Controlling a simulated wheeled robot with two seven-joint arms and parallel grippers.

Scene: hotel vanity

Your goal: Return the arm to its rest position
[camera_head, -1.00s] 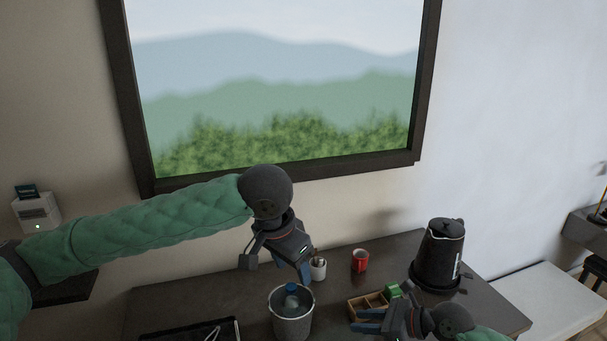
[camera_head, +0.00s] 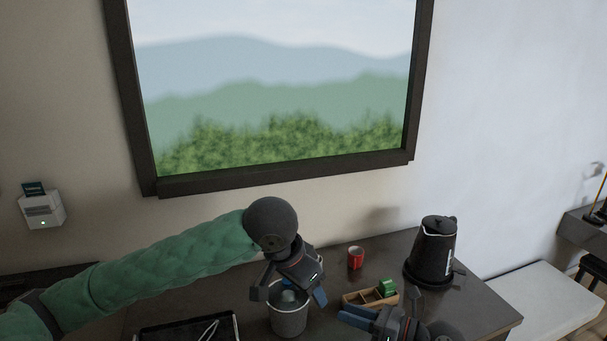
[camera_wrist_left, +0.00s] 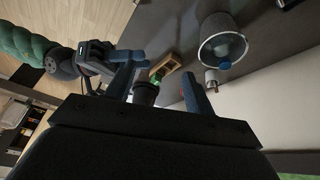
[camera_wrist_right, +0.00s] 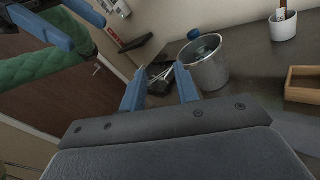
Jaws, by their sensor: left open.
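My left gripper (camera_head: 290,292) is open and empty, above the rim of the grey bucket (camera_head: 289,322) in the head view. Its two spread fingers show in the left wrist view (camera_wrist_left: 160,85) with nothing between them. My right gripper (camera_head: 358,319) is low at the bottom of the head view, in front of the wooden tray (camera_head: 352,299). In the right wrist view its fingers (camera_wrist_right: 160,82) are apart and empty. A blue-capped bottle (camera_wrist_left: 224,63) is in the bucket, partly hidden by my left gripper in the head view.
A dark flat tray (camera_head: 180,328) lies at the front left. The wall and window are behind.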

